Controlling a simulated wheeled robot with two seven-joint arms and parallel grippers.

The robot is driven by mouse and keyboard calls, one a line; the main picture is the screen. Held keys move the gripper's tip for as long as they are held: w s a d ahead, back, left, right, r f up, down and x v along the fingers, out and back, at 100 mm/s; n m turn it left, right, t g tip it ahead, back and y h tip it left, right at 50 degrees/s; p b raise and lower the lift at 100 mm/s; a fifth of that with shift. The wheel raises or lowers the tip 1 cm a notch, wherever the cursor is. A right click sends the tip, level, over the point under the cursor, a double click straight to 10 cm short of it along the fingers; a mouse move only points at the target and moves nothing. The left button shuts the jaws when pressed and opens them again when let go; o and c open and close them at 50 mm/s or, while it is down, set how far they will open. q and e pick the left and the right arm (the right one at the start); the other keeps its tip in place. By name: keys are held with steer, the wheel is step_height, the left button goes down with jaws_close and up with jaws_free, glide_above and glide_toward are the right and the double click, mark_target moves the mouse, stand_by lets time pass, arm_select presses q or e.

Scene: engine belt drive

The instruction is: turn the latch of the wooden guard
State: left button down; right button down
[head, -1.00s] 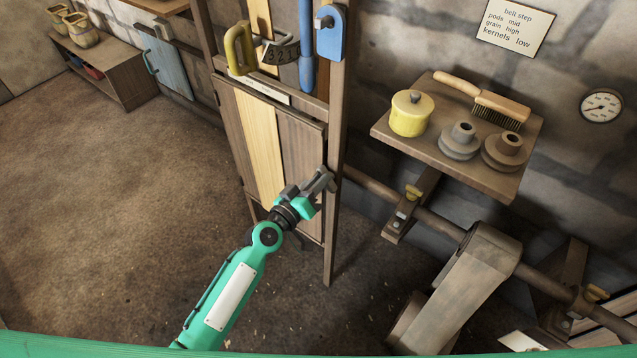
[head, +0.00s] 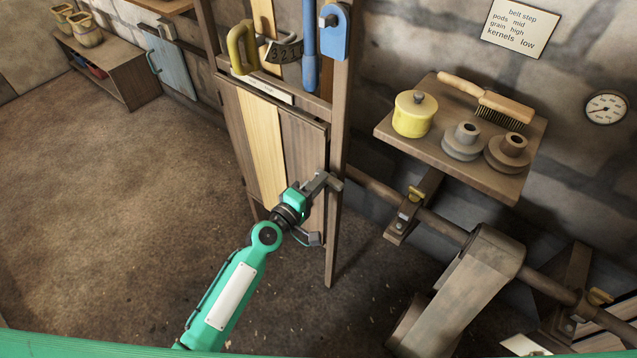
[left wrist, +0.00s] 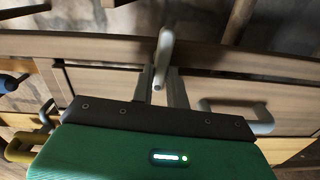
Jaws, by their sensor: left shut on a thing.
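The wooden guard (head: 302,150) is an upright door of dark planks with one pale plank, set in a wooden frame. Its grey latch is at the right edge of the door, and it shows clearly in the left wrist view (left wrist: 165,50). My left gripper (head: 320,184) is shut on the latch, with its fingers on either side of it. In the left wrist view the two fingers (left wrist: 160,90) close around the latch's near end. The gripped part is partly hidden by the fingers. My right gripper is in neither view.
A grey handle (head: 308,238) sits on the guard below my gripper. A blue lever (head: 310,50) and a yellow handle (head: 240,48) are above. A shelf (head: 400,140) with a yellow pot and pulleys stands right. The floor at left is clear.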

arm_select(q)
steer(key=shift+n, duration=0.6)
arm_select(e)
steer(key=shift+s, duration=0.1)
arm_select(q)
steer(key=c, duration=1.4)
jaws_free()
steer(key=shift+f, duration=0.1)
